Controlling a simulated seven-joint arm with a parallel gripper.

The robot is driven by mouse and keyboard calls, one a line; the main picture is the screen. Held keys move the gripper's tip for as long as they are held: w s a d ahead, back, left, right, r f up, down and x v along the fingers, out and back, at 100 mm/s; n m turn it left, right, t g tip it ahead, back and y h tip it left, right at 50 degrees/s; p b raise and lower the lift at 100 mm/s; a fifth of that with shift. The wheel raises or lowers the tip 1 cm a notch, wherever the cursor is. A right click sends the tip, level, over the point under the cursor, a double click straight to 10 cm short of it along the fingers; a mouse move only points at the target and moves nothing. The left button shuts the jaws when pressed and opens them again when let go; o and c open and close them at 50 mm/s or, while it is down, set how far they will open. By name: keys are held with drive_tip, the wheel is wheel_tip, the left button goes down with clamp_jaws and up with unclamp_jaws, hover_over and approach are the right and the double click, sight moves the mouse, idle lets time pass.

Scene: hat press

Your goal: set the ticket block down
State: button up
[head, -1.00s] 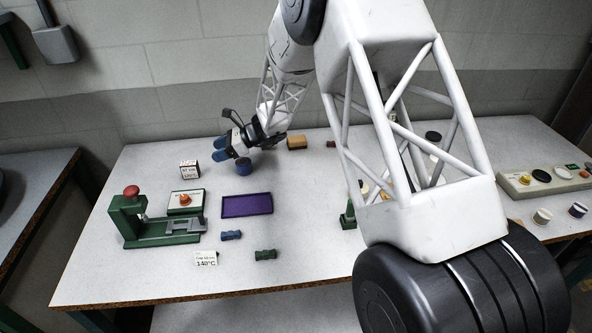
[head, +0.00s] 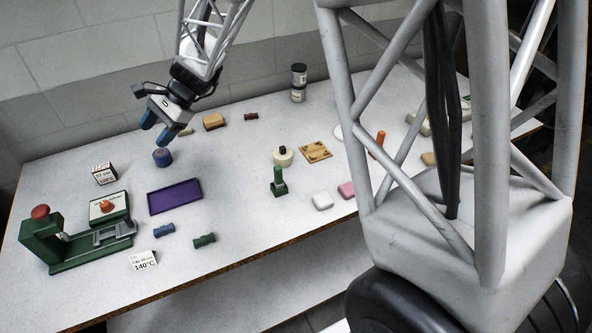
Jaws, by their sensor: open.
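The small white block with printed red and black lettering (head: 104,173), which looks like the ticket block, stands on the table at the left, behind the green press. My gripper (head: 157,130) has blue fingertips and is open with nothing between them. It hangs above the table, up and to the right of the block and clear of it. A purple tray (head: 175,197) lies empty to the right of the press.
A blue round pot (head: 162,157) stands just below my gripper in the picture. The green press (head: 80,247) has a red knob. A 140°C card (head: 142,261) and blue (head: 164,230) and green (head: 204,241) pieces lie near the front. Tan block (head: 214,122) behind.

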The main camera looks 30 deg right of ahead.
drive_tip(key=s+d+r+n+t+h, duration=0.1)
drive_tip(key=s+d+r+n+h, duration=0.1)
drive_tip(key=s+d, duration=0.5)
drive_tip(key=s+d+r+n+t+h, duration=0.1)
drive_tip(key=s+d+r+n+h, duration=0.2)
drive_tip(key=s+d, duration=0.4)
drive_tip(key=s+d+r+n+t+h, duration=0.1)
drive_tip(key=s+d+n+h, duration=0.3)
drive_tip(key=s, duration=1.6)
drive_tip(key=d+r+n, duration=0.1)
drive_tip(key=d+n, duration=0.1)
drive_tip(key=d, duration=0.1)
drive_tip(key=shift+s+r+h, duration=0.15)
drive_tip(key=shift+h, duration=0.25)
